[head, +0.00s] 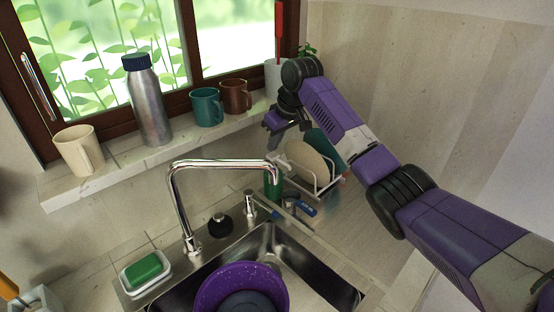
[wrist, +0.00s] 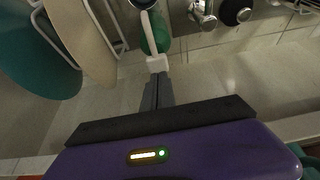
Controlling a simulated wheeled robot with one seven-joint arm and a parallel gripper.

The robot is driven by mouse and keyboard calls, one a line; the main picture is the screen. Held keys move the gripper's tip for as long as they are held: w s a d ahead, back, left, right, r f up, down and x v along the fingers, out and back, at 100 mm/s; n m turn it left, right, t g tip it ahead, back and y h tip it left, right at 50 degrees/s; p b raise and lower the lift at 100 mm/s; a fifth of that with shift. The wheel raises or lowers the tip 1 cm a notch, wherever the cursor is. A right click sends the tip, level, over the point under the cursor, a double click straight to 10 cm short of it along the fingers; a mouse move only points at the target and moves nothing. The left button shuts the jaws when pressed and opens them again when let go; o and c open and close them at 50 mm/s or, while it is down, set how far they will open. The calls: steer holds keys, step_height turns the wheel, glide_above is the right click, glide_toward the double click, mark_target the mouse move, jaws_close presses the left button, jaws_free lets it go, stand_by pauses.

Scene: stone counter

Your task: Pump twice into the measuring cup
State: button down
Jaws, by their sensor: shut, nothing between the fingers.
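A green bottle (head: 272,184) stands behind the sink, partly hidden by the faucet spout. In the wrist view the green bottle (wrist: 155,42) has a white pump head (wrist: 157,63) with a spout running toward the top edge. A small metal cup with a blue handle (head: 307,210), likely the measuring cup, is beside the bottle; a dark round opening (wrist: 141,3) at the wrist view's top edge may be the same cup. My gripper (head: 277,125) is above the bottle, pointing down. In the wrist view its fingers (wrist: 157,82) are shut and empty, close to the pump head; contact is unclear.
A dish rack (head: 322,187) with plates stands right of the bottle. The faucet (head: 180,195) arches over the sink, which holds a purple bowl (head: 215,285). Mugs and a metal bottle (head: 148,105) line the sill. A green sponge (head: 143,268) lies at left.

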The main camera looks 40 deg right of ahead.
mark_target(273, 154)
steer(key=shift+f, duration=0.15)
steer(key=shift+f+b, duration=0.35)
steer(key=shift+f, duration=1.05)
steer(key=shift+r, duration=0.1)
steer(key=shift+r+p, duration=1.35)
steer(key=shift+r, duration=0.05)
steer(key=shift+f, duration=0.1)
steer(key=shift+f+b, duration=0.45)
steer(key=shift+f, duration=0.9)
